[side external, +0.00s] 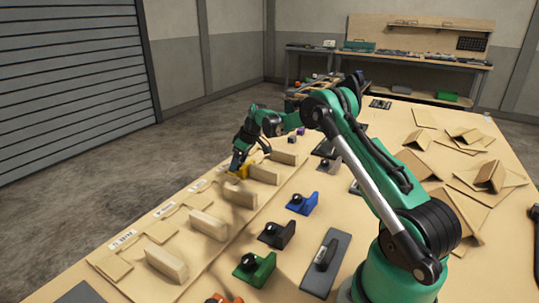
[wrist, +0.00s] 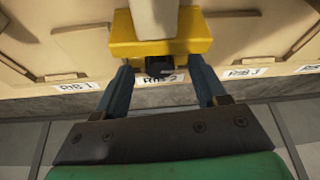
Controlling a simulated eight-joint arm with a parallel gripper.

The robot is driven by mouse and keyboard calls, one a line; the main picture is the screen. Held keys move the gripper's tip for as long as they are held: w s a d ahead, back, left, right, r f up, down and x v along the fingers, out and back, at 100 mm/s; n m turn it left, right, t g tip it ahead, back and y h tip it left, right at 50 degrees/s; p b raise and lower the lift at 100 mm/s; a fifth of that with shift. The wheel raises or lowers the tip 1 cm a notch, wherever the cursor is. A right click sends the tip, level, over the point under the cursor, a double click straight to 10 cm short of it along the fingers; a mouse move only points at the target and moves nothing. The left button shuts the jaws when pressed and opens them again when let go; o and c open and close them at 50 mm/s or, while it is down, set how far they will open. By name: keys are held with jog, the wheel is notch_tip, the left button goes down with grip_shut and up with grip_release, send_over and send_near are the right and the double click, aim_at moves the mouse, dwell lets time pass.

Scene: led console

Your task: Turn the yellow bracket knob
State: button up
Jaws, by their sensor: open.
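The yellow bracket (side external: 238,171) sits on the wooden board near the table's left edge, against an upright wooden block. In the wrist view the yellow bracket (wrist: 160,47) fits around the end of a pale upright piece, and its dark knob (wrist: 159,66) faces my gripper. My gripper (side external: 240,158) is at the yellow bracket. In the wrist view its two blue-grey fingers (wrist: 160,80) are apart, one on each side of the knob. Whether the fingertips touch the bracket I cannot tell.
Several upright wooden blocks (side external: 208,224) stand along the board. Blue (side external: 303,203), black (side external: 277,234) and green (side external: 255,269) brackets lie to the right of the row. Folded cardboard-like pieces (side external: 490,175) cover the table's right side. White labels (side external: 123,240) line the board's edge.

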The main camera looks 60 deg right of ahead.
jog(key=shift+c, duration=0.2)
grip_shut()
jog(key=shift+m, duration=0.4)
jog(key=m+h, duration=0.1)
jog(key=m, duration=0.2)
jog(key=shift+a+m+h, duration=0.15)
jog(key=shift+m+h, duration=0.25)
jog(key=m, duration=0.2)
jog(key=m+g+h, duration=0.1)
jog(key=m, duration=0.1)
jog(key=shift+w+a+m+h, duration=0.1)
jog(key=shift+a+m+h, duration=0.05)
jog(key=shift+m+h, duration=0.15)
